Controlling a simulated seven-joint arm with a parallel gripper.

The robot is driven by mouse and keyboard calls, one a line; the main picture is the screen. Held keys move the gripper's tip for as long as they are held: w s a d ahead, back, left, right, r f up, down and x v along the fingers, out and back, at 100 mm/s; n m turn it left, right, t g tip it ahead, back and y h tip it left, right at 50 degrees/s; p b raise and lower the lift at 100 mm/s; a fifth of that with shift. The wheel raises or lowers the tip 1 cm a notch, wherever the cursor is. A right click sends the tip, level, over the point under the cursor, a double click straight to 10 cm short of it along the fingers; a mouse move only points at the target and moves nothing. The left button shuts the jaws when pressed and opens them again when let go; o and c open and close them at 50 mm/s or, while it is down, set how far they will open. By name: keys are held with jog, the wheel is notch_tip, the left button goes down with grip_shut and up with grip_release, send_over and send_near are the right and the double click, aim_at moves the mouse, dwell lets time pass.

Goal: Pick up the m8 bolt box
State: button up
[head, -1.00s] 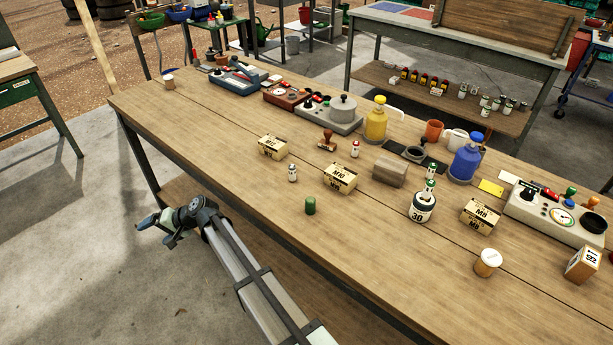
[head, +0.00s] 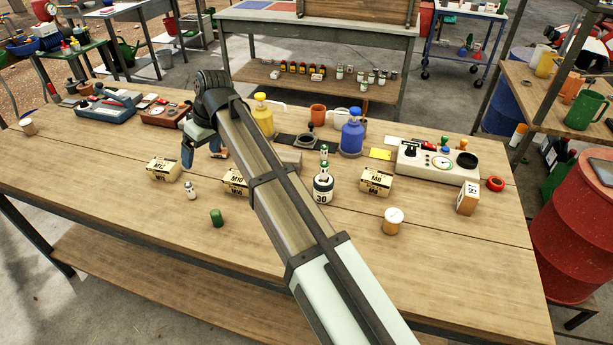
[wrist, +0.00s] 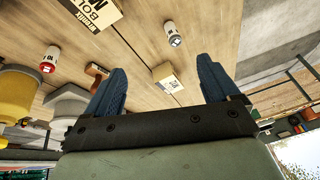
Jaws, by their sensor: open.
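The M8 bolt box (head: 377,181), cream with a dark lower band and black lettering, stands on the wooden workbench (head: 440,235), right of the white jar marked 30 in the head view. My gripper (head: 192,152) is well to the left of it, above the bench near the M12 box, with my arm reaching across the scene. In the wrist view my gripper (wrist: 162,66) has its two blue fingers spread apart with nothing held between them. I cannot make out the M8 box in the wrist view.
The M12 box (head: 163,169) and the M10 box (head: 235,182), partly behind my arm, look similar. The jar marked 30 (head: 323,188), a blue bottle (head: 352,138), a lidded tub (head: 393,221) and a gauge panel (head: 440,163) surround the M8 box. The front bench is mostly clear.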

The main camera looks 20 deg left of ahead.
jog(key=w+d+r+t+h, duration=0.15)
jog(key=w+d, duration=0.25)
jog(key=d, duration=0.4)
jog(key=w+d+r+h, duration=0.1)
jog(key=w+d+r, duration=0.25)
jog(key=d, duration=0.35)
jog(key=n+g+h, duration=0.1)
jog(key=n+h, duration=0.1)
send_over(378, 176)
notch_tip(378, 176, down, 5)
jog(key=f, duration=0.7)
jog(key=shift+d+f, duration=0.3)
jog(key=shift+f, duration=0.05)
jog(key=shift+a+f, duration=0.2)
jog(key=shift+f, duration=1.15)
jog(key=shift+a+f, duration=0.15)
jog(key=shift+f, duration=1.15)
jog(key=shift+c, duration=0.3)
jog(key=c, duration=1.2)
